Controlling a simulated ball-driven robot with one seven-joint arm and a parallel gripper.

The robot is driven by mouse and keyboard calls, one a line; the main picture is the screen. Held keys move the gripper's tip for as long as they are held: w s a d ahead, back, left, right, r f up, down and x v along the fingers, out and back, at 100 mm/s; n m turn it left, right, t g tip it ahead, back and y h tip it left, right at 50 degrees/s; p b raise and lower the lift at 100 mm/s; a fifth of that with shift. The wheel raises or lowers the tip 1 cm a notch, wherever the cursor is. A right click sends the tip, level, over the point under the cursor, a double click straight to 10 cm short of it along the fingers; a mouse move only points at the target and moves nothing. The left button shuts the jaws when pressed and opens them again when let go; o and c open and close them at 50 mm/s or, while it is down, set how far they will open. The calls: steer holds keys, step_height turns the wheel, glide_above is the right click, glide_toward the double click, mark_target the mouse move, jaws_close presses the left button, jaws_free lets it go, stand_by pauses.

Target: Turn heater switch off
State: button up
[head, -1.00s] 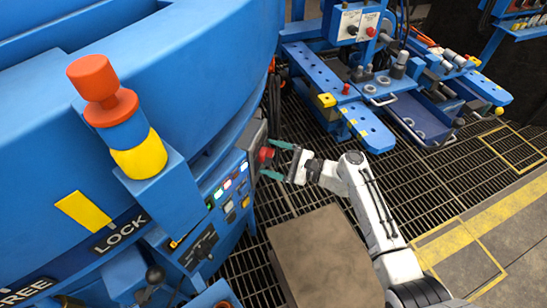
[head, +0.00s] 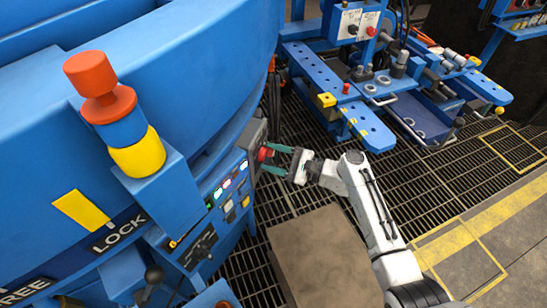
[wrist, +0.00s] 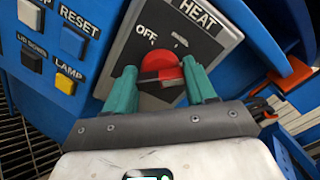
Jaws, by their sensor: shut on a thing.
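The heater switch is a red rotary knob (wrist: 160,70) on a dark grey plate marked HEAT (wrist: 190,25) with OFF at its upper left, in the wrist view. In the head view the red knob (head: 265,154) shows at the right side of the blue furnace's control panel. My gripper (wrist: 162,86) has its two green fingers on either side of the knob, shut on it. It also shows in the head view (head: 277,159), reaching in from the right. The knob's handle bar lies roughly level in the wrist view; its exact pointing is partly hidden by the fingers.
Left of the plate in the wrist view are a blue RESET button (wrist: 73,42), a yellow LAMP button (wrist: 65,83) and a white button (wrist: 30,14). A brown box top (head: 325,260) stands below my arm. A blue workbench (head: 350,90) is at the back.

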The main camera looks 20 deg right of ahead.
steer(key=n+b, duration=1.2)
steer(key=f+n+b, duration=0.1)
steer(key=n+b, duration=0.5)
steer(key=n, duration=0.1)
steer(key=shift+a, duration=0.1)
steer(key=shift+n, duration=0.3)
steer(key=o, duration=1)
steer(key=shift+r, duration=0.1)
steer(key=shift+o, duration=0.2)
